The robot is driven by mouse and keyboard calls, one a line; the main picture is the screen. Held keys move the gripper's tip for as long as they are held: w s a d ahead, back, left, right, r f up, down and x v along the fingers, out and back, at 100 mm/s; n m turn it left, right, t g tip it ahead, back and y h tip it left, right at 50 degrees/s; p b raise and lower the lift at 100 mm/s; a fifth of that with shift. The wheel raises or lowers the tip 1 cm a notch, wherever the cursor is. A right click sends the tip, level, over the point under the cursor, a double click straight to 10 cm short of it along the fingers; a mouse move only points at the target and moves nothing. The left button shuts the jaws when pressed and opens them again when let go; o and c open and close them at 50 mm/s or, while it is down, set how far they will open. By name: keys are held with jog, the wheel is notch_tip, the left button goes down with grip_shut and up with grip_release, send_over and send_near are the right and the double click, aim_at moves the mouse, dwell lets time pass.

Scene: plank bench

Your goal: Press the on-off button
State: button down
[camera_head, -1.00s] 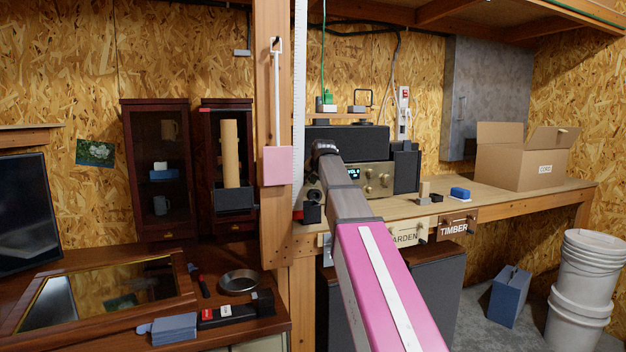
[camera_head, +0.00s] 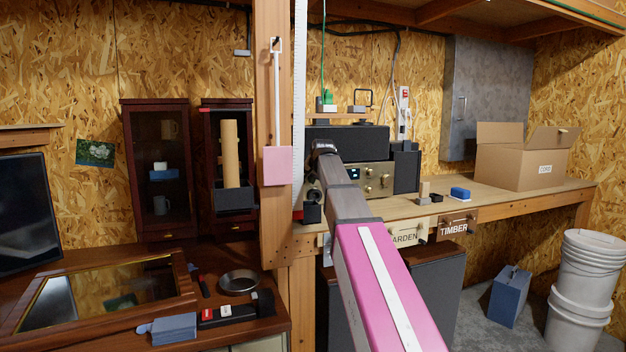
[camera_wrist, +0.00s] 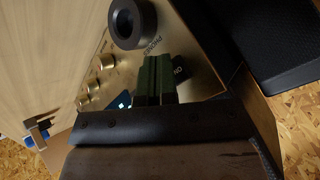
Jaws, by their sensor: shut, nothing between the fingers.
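The amplifier (camera_head: 377,180) has a brass-coloured front with several knobs and a small lit display (camera_head: 353,173); it stands on the plank bench. In the wrist view its front (camera_wrist: 195,60) fills the upper middle, tilted, with a dark round PHONES socket (camera_wrist: 131,22) and an "ON" marking (camera_wrist: 179,72). My gripper (camera_wrist: 158,62) is shut and empty, its dark green fingertips at the front panel, between the socket and the marking. I cannot tell whether the tips touch. In the head view my arm hides the gripper.
A black speaker (camera_wrist: 285,45) is beside the amplifier in the wrist view. A wooden post (camera_head: 275,215) stands left of my arm. White buckets (camera_head: 585,290) stand on the floor.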

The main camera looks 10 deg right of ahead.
jog(key=shift+s, duration=0.1)
jog(key=shift+s+d, duration=0.1)
jog(key=shift+s, duration=0.25)
dwell(0.4)
jog(key=s+d, duration=0.1)
jog(key=s, duration=0.5)
dwell(0.4)
